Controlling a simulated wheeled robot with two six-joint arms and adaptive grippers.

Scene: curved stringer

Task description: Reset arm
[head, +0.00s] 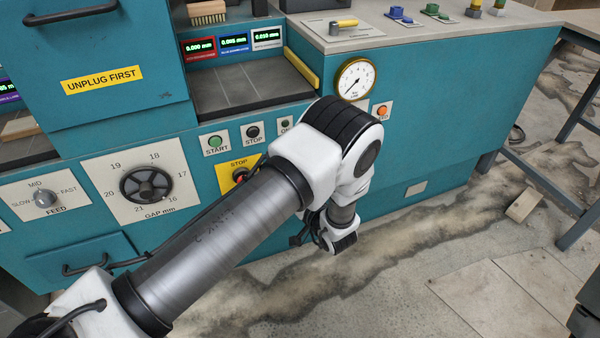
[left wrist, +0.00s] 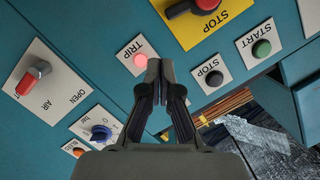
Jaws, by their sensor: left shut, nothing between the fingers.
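My left arm reaches from the bottom left of the head view, bends in front of the teal machine (head: 440,120), and its wrist hangs below the bend. My left gripper (left wrist: 158,80) shows in the left wrist view with its two dark fingers together and nothing between them. In the head view the fingers are not clear. My right gripper is in neither view.
The panel carries a STOP button on a yellow plate (left wrist: 234,16), a red AIR handle (left wrist: 34,78), a blue knob (left wrist: 101,132), and green START (left wrist: 261,48). In the head view are a GAP dial (head: 146,186), drawer handle (head: 98,264) and gauge (head: 355,80).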

